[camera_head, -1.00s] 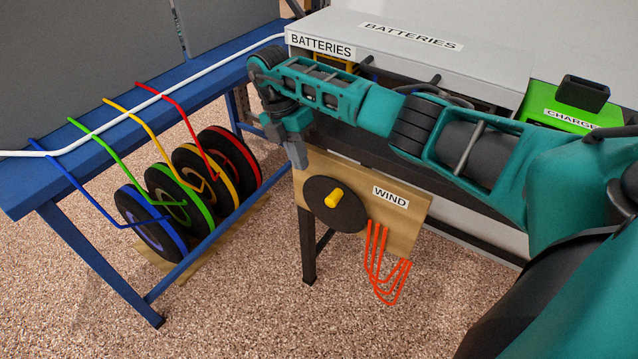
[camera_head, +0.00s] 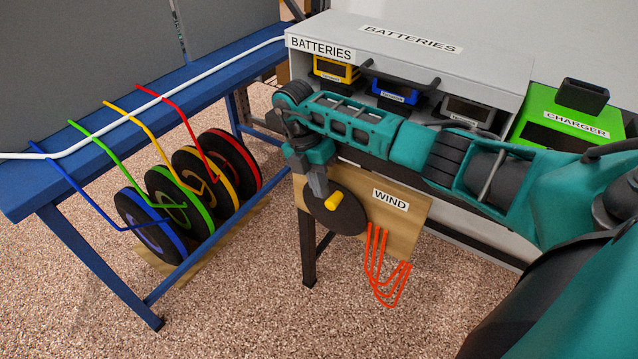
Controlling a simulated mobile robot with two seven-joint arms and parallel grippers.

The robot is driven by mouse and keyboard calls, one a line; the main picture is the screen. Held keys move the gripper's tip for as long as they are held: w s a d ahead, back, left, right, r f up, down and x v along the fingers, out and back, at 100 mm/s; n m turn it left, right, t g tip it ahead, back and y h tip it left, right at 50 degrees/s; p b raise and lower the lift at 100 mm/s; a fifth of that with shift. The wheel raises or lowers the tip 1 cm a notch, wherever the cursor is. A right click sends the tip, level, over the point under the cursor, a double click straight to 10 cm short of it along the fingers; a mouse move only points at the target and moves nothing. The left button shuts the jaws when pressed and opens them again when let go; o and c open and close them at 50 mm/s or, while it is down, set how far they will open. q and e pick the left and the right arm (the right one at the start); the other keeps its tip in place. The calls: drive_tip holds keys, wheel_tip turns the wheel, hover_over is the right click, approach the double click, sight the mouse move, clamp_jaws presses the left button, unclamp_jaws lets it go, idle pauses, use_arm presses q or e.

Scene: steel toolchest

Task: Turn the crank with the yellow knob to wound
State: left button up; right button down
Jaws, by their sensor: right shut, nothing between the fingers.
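The crank is a dark round disc (camera_head: 345,217) on the front of a wooden board (camera_head: 405,222) labelled WIND. Its yellow knob (camera_head: 334,201) sticks out at the disc's upper left. My right gripper (camera_head: 321,190) points down just above and left of the knob. It is shut and empty, with its fingers overlapping the disc's upper edge in the picture; I cannot tell whether it touches the knob. My left gripper is not in view.
Orange hooks of cord (camera_head: 375,262) hang below the board. Above stand a grey BATTERIES shelf (camera_head: 478,58) and a green charger (camera_head: 545,108). A blue bench (camera_head: 75,180) with several coloured reels stands at left.

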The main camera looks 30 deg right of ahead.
drive_tip(key=t+p, duration=0.1)
drive_tip(key=s+t+p, duration=0.1)
drive_tip(key=s+t+y+p, duration=0.1)
drive_tip(key=p, duration=0.1)
drive_tip(key=shift+d+r, duration=0.3)
drive_tip(key=shift+d, duration=0.1)
drive_tip(key=shift+s+f, duration=0.15)
drive_tip(key=shift+f, duration=0.1)
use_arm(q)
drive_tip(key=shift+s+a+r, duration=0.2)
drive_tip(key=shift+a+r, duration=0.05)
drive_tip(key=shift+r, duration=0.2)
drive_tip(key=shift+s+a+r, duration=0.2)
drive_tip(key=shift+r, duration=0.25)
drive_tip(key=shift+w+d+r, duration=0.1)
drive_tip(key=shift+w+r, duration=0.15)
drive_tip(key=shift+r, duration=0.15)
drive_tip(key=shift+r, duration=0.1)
